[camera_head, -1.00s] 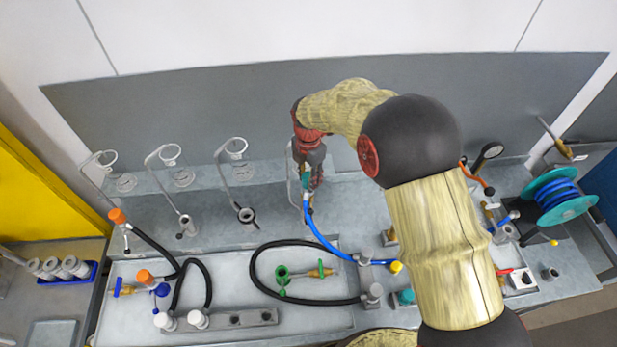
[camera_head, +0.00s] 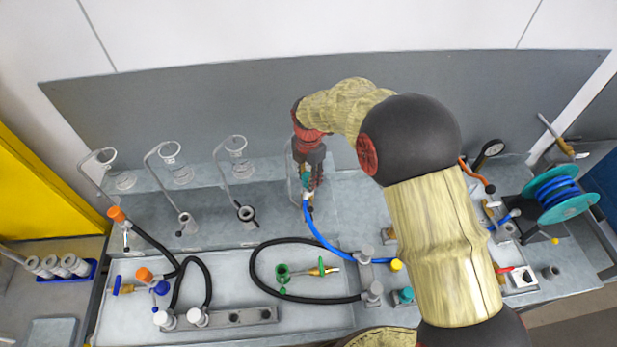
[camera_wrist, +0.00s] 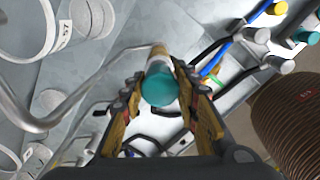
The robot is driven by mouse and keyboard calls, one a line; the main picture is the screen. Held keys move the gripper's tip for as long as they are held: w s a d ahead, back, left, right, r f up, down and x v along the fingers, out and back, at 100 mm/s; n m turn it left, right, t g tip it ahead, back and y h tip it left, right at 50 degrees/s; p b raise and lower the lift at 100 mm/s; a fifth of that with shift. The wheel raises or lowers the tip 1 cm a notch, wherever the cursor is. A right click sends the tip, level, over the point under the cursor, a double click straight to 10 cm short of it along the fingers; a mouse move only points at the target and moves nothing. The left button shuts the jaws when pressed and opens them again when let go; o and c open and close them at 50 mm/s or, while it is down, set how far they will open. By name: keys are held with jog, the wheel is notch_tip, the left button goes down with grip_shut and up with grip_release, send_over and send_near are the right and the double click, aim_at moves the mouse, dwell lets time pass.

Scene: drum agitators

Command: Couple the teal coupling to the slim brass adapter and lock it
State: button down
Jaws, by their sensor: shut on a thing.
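The teal coupling (camera_head: 305,181) is held in my gripper (camera_head: 311,184) above the back of the bench. A blue hose (camera_head: 317,230) hangs from its lower end. In the wrist view my gripper (camera_wrist: 159,97) is shut around the coupling (camera_wrist: 160,88), whose round teal end faces the camera. A pale brass-coloured piece (camera_wrist: 158,53) shows just beyond it; I cannot tell whether this is the slim brass adapter or whether it touches the coupling. The locking part is not clear.
Several bent-pipe stands with glass cylinders, such as one stand (camera_head: 223,175), stand left of my gripper. A black hose (camera_head: 258,283) loops around a green-and-brass valve (camera_head: 310,271) in front.

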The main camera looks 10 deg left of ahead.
jog(key=shift+f, duration=0.1)
dwell(0.3)
jog(key=c, duration=1.3)
grip_release()
jog(key=shift+r+p, duration=2.3)
jog(key=shift+r, duration=2.65)
